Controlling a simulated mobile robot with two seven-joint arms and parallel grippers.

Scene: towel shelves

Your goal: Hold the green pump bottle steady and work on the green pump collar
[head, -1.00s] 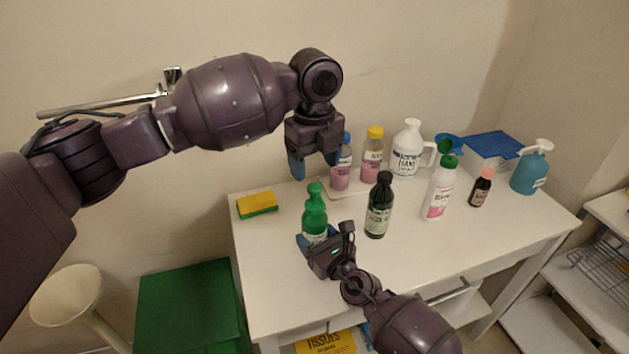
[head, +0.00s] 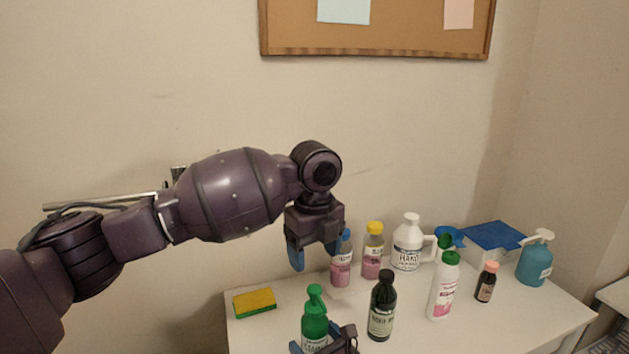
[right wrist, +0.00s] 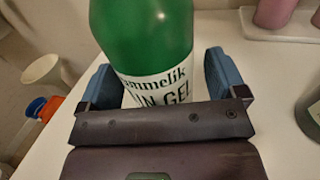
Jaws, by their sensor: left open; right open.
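The green pump bottle (head: 313,331) stands upright near the front left of the white table, its lower part cut off by the frame edge. Its green pump collar (head: 315,306) sits under the pump head. My right gripper (head: 324,346) is at the bottle's lower body. In the right wrist view, my right gripper (right wrist: 161,82) is open, with one blue finger on each side of the labelled bottle (right wrist: 147,35); the collar is out of that view. My left gripper (head: 315,257) is open and empty, pointing down, higher than the pump and apart from it.
A yellow-green sponge (head: 255,303) lies left of the bottle. A dark bottle (head: 382,308) stands close on the right. Pink bottles (head: 341,272), a white jug (head: 407,246), a white bottle (head: 443,288) and a blue pump bottle (head: 535,261) stand farther back or right.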

